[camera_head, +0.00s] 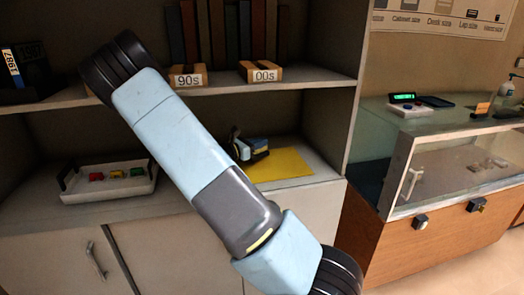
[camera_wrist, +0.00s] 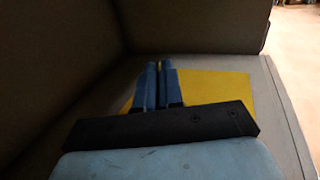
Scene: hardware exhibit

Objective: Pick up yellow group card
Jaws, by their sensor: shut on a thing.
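The yellow group card (camera_head: 285,164) is a flat yellow sheet at the right end of the lower shelf, behind my arm in the head view. In the wrist view the card (camera_wrist: 222,88) shows on both sides of my blue fingers, mostly to the right. My gripper (camera_head: 258,148) is over the card's left part in the head view. In the wrist view my gripper (camera_wrist: 159,66) has its fingers close together, with a thin yellowish sliver between the tips. It is shut on the card. The fingers hide part of the card, and I cannot tell whether it is lifted.
A white tray (camera_head: 108,196) with small coloured pieces stands on the lower shelf at left. Wooden blocks labelled 90s (camera_head: 188,78) and 00s (camera_head: 262,72) are on the shelf above. A cabinet wall bounds the right side. A glass display counter (camera_head: 455,160) stands farther right.

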